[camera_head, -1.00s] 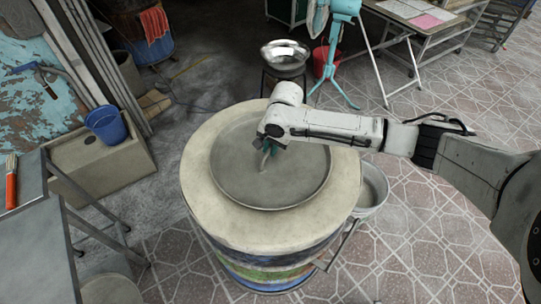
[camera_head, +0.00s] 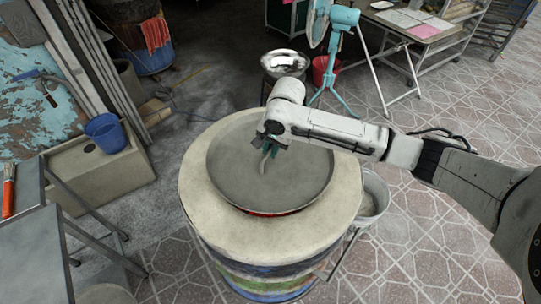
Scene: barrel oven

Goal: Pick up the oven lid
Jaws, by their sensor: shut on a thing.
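The oven lid (camera_head: 235,180) is a round, flat grey disc with a curved handle (camera_head: 264,162) near its middle. My gripper (camera_head: 267,152) is shut on the handle, coming from the upper right, with the fingers partly hidden by my wrist. The lid is raised a little above the barrel oven (camera_head: 230,236). A red glow (camera_head: 265,213) shows in the gap under the lid's front edge. The oven has a thick pale round top and a painted barrel body.
A metal bowl (camera_head: 284,62) stands behind the oven. A pale bucket (camera_head: 374,195) is close to the oven's right side. A blue bucket (camera_head: 106,132) sits on a concrete basin at left. A grey table (camera_head: 30,255) stands at the left front. Tiled floor at right is open.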

